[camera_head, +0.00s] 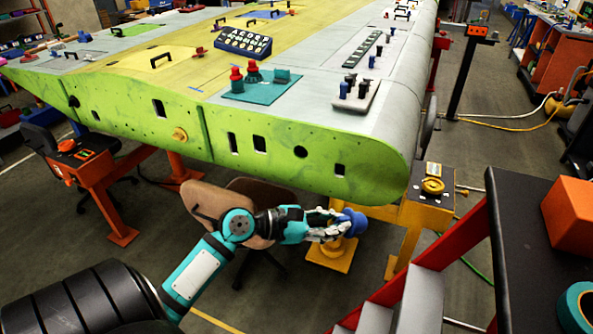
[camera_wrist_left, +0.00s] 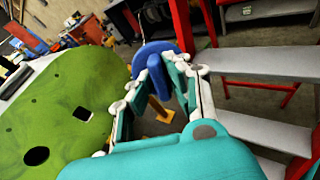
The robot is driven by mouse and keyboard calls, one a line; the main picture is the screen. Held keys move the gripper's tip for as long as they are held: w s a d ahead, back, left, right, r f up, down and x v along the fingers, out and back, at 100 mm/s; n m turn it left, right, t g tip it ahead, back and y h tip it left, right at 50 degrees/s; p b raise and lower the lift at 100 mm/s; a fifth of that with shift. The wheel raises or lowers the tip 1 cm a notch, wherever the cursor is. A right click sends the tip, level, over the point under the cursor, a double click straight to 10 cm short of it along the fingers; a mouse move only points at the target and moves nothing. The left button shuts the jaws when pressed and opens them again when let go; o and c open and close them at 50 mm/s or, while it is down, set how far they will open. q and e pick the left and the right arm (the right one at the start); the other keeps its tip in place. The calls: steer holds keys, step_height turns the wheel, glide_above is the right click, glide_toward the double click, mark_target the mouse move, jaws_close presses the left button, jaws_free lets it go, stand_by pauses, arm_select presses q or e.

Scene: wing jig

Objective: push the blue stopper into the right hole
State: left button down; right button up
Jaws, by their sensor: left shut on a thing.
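My left gripper (camera_head: 338,224) is shut on the blue stopper (camera_head: 354,222), in the open below and in front of the wing's green end face (camera_head: 270,172). In the left wrist view the blue stopper (camera_wrist_left: 152,50) shows as a rounded blue head beyond the fingertips (camera_wrist_left: 162,82); its far side is hidden. The green face has two upright dark slots, a round hole (camera_head: 300,151) and, furthest right, a squarish hole (camera_head: 340,170). The wrist view also shows the round hole (camera_wrist_left: 36,156) and the squarish hole (camera_wrist_left: 82,113). The stopper is apart from them. My right gripper is not in view.
A yellow stand (camera_head: 428,200) is just right of the gripper. Red-sided steps (camera_head: 420,285) rise at the right, near a dark table (camera_head: 545,210) with an orange box (camera_head: 570,215). A brown chair (camera_head: 215,203) stands below the wing. Loose parts lie on the wing top.

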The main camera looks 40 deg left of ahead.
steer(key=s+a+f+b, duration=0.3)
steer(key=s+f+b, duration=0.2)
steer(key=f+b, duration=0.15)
arm_select(q)
steer(key=w+a+f+n+t+y+b, duration=0.1)
steer(key=w+a+f+n+t+y, duration=0.35)
steer(key=a, duration=0.85)
steer(key=w+a+f+n+t+y+b, duration=0.1)
steer(key=w+a+f+n+y, duration=0.3)
steer(key=a+n+y, duration=0.65)
steer(key=w+a+r+m+h+b, duration=0.1)
steer(key=w+a+m+b, duration=0.1)
steer(key=w, duration=0.4)
steer(key=shift+w+a+r+b, duration=0.15)
steer(key=shift+a+r+b, duration=0.2)
steer(key=shift+a, duration=0.35)
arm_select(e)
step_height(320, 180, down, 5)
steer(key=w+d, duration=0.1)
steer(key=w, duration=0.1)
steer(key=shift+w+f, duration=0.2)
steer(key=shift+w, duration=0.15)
arm_select(q)
steer(key=shift+g, duration=0.25)
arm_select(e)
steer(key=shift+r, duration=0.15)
